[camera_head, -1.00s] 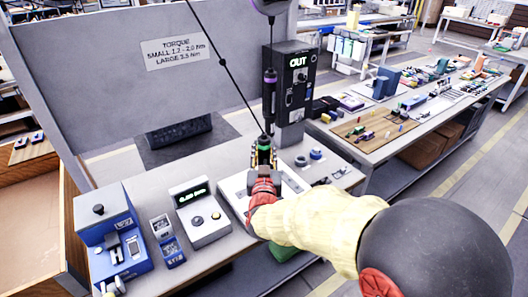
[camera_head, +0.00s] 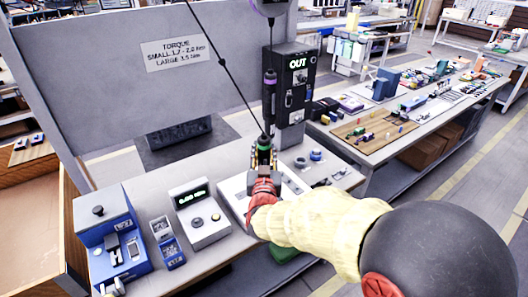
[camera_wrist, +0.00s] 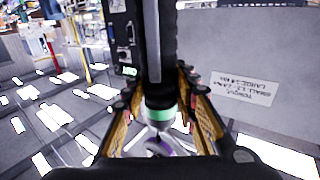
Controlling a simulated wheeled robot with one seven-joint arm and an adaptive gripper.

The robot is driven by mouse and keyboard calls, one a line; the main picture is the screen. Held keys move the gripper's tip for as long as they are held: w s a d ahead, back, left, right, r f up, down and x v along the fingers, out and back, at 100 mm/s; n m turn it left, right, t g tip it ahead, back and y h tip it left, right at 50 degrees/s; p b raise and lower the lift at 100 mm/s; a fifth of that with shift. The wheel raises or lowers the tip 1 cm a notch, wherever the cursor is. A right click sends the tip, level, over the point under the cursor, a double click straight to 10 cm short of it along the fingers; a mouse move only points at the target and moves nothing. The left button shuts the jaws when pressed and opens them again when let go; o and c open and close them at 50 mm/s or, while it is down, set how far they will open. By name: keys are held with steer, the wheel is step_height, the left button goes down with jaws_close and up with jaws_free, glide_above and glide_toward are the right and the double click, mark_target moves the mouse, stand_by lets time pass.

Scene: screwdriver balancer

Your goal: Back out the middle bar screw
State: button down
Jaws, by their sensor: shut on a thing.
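My gripper (camera_head: 264,160) is shut on a dark screwdriver with a green band (camera_head: 264,139), which hangs upright on a cable. In the wrist view the screwdriver's dark body (camera_wrist: 160,50) stands between the fingers, with its green band low in the picture. It is over a white plate (camera_head: 232,186) on the bench. My gripper and arm cover much of that plate. The bar screws cannot be made out, and I cannot tell whether the bit touches one. A control box (camera_head: 294,85) behind shows "OUT".
A second driver with a purple band (camera_head: 269,84) hangs just behind. A torque meter (camera_head: 199,214), a small blue bin (camera_head: 168,242) and a blue device (camera_head: 112,239) stand to the left. A grey panel (camera_head: 110,70) with a torque sign (camera_head: 176,48) rises behind.

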mark_target(264, 139)
steer(key=shift+r+p, duration=1.6)
steer(key=shift+r, duration=1.1)
